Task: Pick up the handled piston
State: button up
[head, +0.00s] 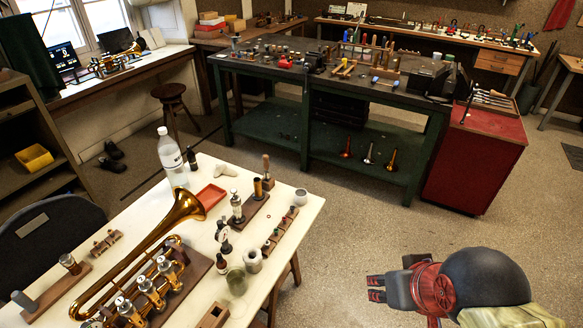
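A cream worktable (315,208) stands at the lower left. On it, a wooden block (246,216) bears a silver piston-like part (236,206), a brass cylinder (258,189) and an upright wooden handle (266,164). Another board at the left edge bears a dark-topped cylinder (70,264) and a grey rod (23,300). Which of these is the handled piston I cannot tell for sure. My gripper (376,289) is at the lower right, over the floor and right of the table. Its two fingers point left with a gap between them; nothing shows in it.
A brass trumpet (185,205), its valves (150,285) near the front, fills much of the table. A green bench (265,120) and red cabinet (480,165) are behind. The floor between is clear.

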aim_at(265, 158)
jog(key=i+l+z, duration=0.15)
jog(key=l+z, duration=0.15)
jog(key=l, duration=0.15)
jog(key=i+l+z, duration=0.3)
jog(key=l, duration=0.15)
jog(key=i+l+z, duration=0.15)
jog(key=l+z, duration=0.2)
jog(key=i+l+u, duration=0.15)
jog(key=i, duration=0.2)
jog(key=i+l+u, duration=0.15)
jog(key=i+j+u, duration=0.15)
jog(key=i+u, duration=0.15)
jog(key=u, duration=0.2)
jog(key=i+u, duration=0.35)
jog(key=u, duration=0.15)
jog(key=i+l+u, duration=0.15)
jog(key=i+u, duration=0.15)
jog(key=u, duration=0.2)
jog(key=i+l+u, duration=0.2)
jog(key=u, duration=0.3)
jog(key=i+u, duration=0.35)
jog(key=i+l+u, duration=0.1)
jog(key=i+u, duration=0.25)
jog(key=i+l+u, duration=0.2)
jog(key=u, duration=0.15)
jog(key=i, duration=0.15)
